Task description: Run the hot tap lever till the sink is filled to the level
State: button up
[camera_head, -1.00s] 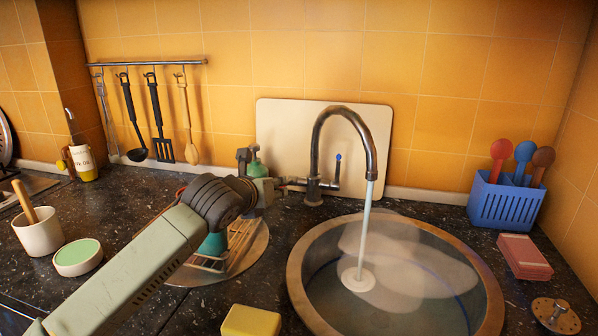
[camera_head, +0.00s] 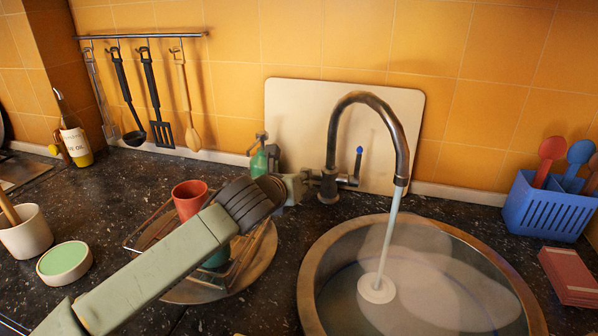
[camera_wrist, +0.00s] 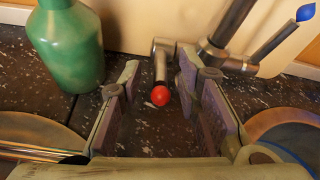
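The tap (camera_head: 328,184) stands behind the sink (camera_head: 312,262). A pale stream (camera_head: 391,230) runs from its spout and meets a whitish disc in the sink. Clear water seems to lie in the basin, with a faint bluish line on its wall; the exact level is hard to tell. The hot lever, with a red ball tip (camera_wrist: 160,96), points toward the wrist camera; my gripper hides it in the head view. My gripper (camera_wrist: 162,103) is open, its fingers on either side of the red tip with gaps. In the head view my gripper (camera_head: 297,187) is just left of the tap. The blue-tipped lever (camera_head: 359,160) stands upright.
A green bottle (camera_wrist: 66,45) stands close left of my gripper. A red cup (camera_head: 188,196) sits on a rack beneath my arm. A cutting board (camera_head: 300,110) leans behind the tap. A blue utensil holder (camera_head: 545,208) and pink sponge (camera_head: 570,278) are right of the sink.

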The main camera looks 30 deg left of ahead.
jog(key=shift+w+f, duration=0.1)
jog(key=shift+w, duration=0.1)
jog(key=shift+c, duration=0.5)
grip_shut()
dwell(0.5)
